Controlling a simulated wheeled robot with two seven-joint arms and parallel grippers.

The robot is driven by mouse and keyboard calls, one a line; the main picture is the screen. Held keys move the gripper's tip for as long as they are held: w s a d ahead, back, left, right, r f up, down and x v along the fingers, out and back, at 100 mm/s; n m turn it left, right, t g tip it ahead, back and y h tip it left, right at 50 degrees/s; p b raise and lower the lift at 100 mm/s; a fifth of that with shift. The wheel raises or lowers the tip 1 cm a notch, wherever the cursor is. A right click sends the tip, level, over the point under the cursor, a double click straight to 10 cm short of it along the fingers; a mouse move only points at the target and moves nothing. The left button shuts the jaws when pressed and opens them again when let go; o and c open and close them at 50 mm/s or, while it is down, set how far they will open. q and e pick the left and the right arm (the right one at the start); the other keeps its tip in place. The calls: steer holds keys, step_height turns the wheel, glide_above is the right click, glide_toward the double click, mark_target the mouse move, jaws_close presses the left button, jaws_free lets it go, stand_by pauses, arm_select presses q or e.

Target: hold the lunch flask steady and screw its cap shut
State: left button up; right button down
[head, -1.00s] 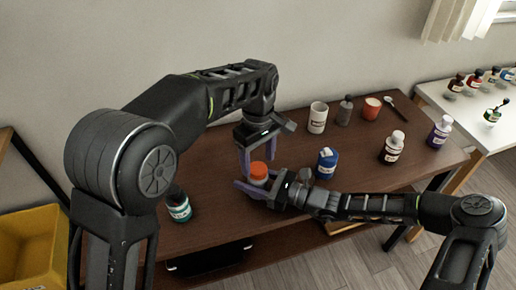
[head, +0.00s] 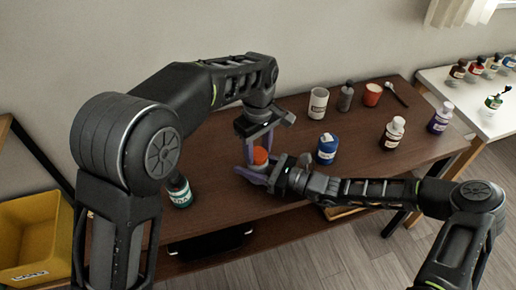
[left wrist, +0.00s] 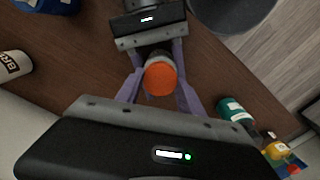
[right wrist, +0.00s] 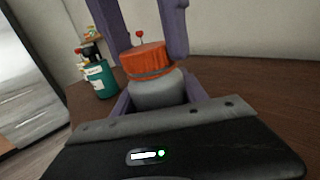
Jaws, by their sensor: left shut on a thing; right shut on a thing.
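The lunch flask (right wrist: 158,92) is a pale grey, rounded container standing upright on the brown table. Its orange cap (right wrist: 147,60) sits on top; it also shows in the head view (head: 260,156) and from above in the left wrist view (left wrist: 161,79). I cannot tell how far it is threaded. My left gripper (head: 259,150) comes from above, its purple fingers shut on either side of the cap. My right gripper (head: 256,172) reaches in from the right, low down, and is shut on the flask's body. The fingers hide part of the body.
A blue jar (head: 327,149) is close on the right. A white mug (head: 318,103), a grey bottle (head: 346,97) and a red cup (head: 372,94) stand behind. A yellow bin (head: 30,240) is at far left.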

arm_select(q)
jaws_close()
steer(key=m, duration=1.2)
steer(key=shift+m, duration=0.3)
steer(key=m, duration=0.5)
steer(key=o, duration=1.1)
jaws_free()
steer(key=shift+c, duration=0.2)
step_height(320, 180, up, 7)
steer(key=shift+r, duration=0.2)
